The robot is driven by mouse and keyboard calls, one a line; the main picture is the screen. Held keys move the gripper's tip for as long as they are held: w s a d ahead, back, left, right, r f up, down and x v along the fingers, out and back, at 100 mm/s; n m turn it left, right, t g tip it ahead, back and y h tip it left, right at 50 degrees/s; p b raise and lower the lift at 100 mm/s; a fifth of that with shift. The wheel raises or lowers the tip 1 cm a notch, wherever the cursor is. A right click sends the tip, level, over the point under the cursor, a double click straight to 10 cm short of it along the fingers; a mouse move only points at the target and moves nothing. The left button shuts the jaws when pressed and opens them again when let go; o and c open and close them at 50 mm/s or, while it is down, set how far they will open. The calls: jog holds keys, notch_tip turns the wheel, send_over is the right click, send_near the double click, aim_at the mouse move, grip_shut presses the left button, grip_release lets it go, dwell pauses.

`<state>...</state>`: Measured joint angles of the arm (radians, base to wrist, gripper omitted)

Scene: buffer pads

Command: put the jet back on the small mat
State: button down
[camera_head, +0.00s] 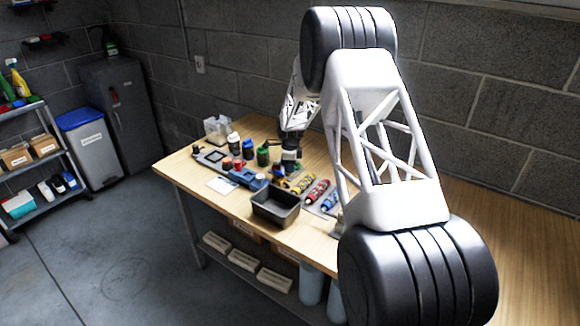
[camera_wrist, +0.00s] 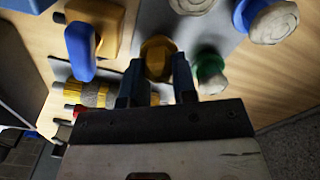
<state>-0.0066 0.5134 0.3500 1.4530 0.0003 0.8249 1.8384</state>
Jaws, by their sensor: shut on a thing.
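My gripper (camera_wrist: 157,82) is shut on a round brass-coloured piece, which I take to be the jet (camera_wrist: 157,56). It shows between the two dark blue fingers in the wrist view. In the head view my gripper (camera_head: 290,166) is low over the far part of the workbench, between the green jar and the colored tubes, and the jet cannot be made out there. A grey mat surface (camera_wrist: 178,36) shows behind the jet in the wrist view; I cannot tell whether it is the small mat, or whether the jet touches it.
A green jar (camera_wrist: 208,70) stands close right of the fingers, with a blue jar (camera_wrist: 265,18) beyond. A blue piece (camera_wrist: 80,50) is at left. In the head view a black bin (camera_head: 275,207) sits at the bench's front edge, and several tubes (camera_head: 317,192) lie right of it.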

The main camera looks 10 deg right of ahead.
jog(key=shift+f, duration=0.15)
jog(key=c, duration=0.8)
grip_release()
jog(key=shift+r, duration=3.9)
jog(key=shift+r, duration=0.1)
